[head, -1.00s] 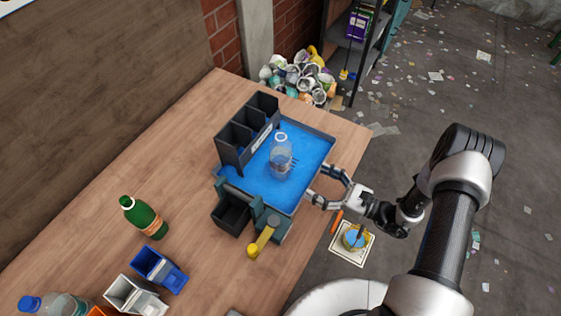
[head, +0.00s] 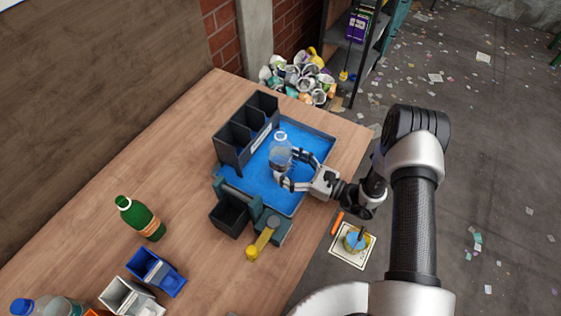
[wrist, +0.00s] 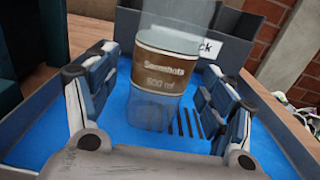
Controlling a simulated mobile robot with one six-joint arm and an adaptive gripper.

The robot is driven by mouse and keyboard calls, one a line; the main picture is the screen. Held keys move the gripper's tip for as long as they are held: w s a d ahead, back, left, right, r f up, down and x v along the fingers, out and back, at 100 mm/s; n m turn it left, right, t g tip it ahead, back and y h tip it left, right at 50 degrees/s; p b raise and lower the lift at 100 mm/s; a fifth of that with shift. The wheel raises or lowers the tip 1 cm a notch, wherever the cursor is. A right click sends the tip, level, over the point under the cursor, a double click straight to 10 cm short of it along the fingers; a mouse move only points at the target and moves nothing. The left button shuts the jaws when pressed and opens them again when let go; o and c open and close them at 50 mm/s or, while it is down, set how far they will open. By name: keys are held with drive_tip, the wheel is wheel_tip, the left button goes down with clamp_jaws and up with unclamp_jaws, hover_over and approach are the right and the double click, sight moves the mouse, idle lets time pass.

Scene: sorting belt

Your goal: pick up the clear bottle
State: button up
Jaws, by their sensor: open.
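The clear bottle (head: 280,151) stands upright on the blue belt (head: 250,179), near its middle. In the wrist view the bottle (wrist: 163,70) shows a brown label and stands between and a little beyond the fingers. My gripper (head: 298,170) comes in from the right, low over the belt, with its fingers reaching to the bottle's sides. In the wrist view my gripper (wrist: 158,95) is open, with a gap on each side of the bottle. I cannot tell exactly how far the fingertips reach past it.
Dark bins (head: 240,138) line the belt's far-left side. A small dark bin (head: 229,215) and a yellow-knobbed lever (head: 260,242) are at the near end. A green bottle (head: 139,218) and small blue and white bins (head: 156,270) stand on the wooden table (head: 130,175).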

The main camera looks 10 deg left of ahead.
drive_tip(key=c, duration=1)
